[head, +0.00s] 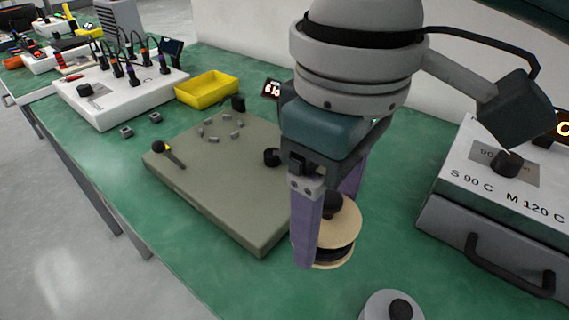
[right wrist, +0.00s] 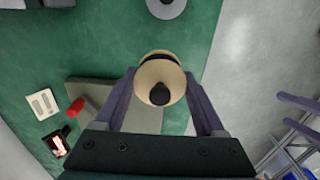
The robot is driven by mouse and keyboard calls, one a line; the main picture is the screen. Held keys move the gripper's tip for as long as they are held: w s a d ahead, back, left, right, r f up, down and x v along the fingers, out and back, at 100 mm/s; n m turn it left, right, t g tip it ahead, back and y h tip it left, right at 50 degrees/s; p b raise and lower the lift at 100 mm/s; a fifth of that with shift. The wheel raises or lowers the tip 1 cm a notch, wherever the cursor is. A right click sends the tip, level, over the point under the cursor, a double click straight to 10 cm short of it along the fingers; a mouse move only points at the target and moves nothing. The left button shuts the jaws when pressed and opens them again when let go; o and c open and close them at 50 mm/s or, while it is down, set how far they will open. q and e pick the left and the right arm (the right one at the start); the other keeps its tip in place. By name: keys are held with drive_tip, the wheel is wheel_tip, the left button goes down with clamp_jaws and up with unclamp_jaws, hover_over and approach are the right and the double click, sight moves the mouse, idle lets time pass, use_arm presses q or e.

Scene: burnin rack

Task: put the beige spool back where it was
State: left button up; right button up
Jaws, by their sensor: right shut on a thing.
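My right gripper (head: 328,218) is shut on the beige spool (head: 336,252), a wide pale flange with a dark band and a black knob on top. In the right wrist view the same spool (right wrist: 160,72) sits between the two fingertips. It is held upright over the green bench, to the right of the olive plate (head: 215,190); I cannot tell if it touches the bench. The plate bears a black-tipped lever, a dark knob and a ring of small grey blocks. My left gripper (right wrist: 300,115) shows only at the right edge of the wrist view, its fingers apart.
A light grey spool (head: 378,304) with a black knob stands at the front of the green bench (head: 200,290). A white-topped oven box (head: 455,180) with a handle is on the right. A yellow bin (head: 207,91) and a white cable unit (head: 130,85) are behind left.

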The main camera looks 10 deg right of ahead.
sight(333, 197)
wheel_tip(333, 197, down, 9)
drive_tip(key=shift+f+b, duration=0.1)
drive_tip(key=shift+b, duration=0.95)
drive_tip(key=o, duration=1.5)
drive_tip(key=shift+c, duration=0.2)
drive_tip(key=shift+r, duration=0.35)
wheel_tip(333, 197, up, 11)
drive_tip(key=p, duration=0.3)
drive_tip(key=shift+r, duration=0.3)
